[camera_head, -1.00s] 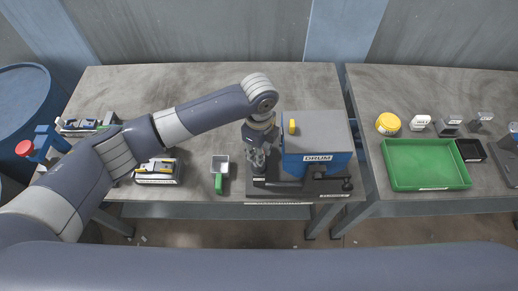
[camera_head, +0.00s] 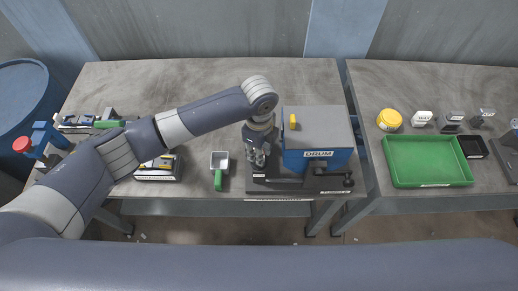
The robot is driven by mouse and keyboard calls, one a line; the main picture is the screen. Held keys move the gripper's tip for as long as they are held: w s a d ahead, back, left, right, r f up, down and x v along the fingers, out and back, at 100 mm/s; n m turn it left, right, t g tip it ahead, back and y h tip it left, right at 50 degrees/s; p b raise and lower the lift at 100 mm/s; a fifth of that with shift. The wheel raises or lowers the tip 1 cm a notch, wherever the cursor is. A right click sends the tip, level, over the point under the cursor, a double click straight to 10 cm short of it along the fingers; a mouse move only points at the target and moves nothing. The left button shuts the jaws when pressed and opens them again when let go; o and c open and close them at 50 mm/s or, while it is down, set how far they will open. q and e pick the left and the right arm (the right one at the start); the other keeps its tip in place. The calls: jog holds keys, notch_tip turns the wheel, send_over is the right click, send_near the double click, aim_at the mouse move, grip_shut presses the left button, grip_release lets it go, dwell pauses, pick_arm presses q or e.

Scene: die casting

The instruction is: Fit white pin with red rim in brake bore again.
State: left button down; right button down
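My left gripper (camera_head: 257,155) points down at the left side of the blue machine marked DRUM (camera_head: 318,140), over its dark base (camera_head: 300,181). Its fingers are small and dark here, and I cannot tell whether they are open or shut or hold anything. I cannot make out the white pin with the red rim or the brake bore; the gripper and wrist cover that part of the machine. My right gripper is not in view.
A green-handled scoop (camera_head: 219,170) and a small dark box (camera_head: 159,168) lie left of the machine. On the right table are a green tray (camera_head: 430,163), a yellow round container (camera_head: 389,120) and a small black tray (camera_head: 472,147). The back of the left table is mostly clear.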

pick_arm(q)
jog(key=shift+f, duration=0.25)
jog(key=c, duration=1.3)
grip_release()
jog(key=shift+r, duration=0.1)
notch_tip(320, 180, up, 12)
jog(key=shift+f, duration=0.1)
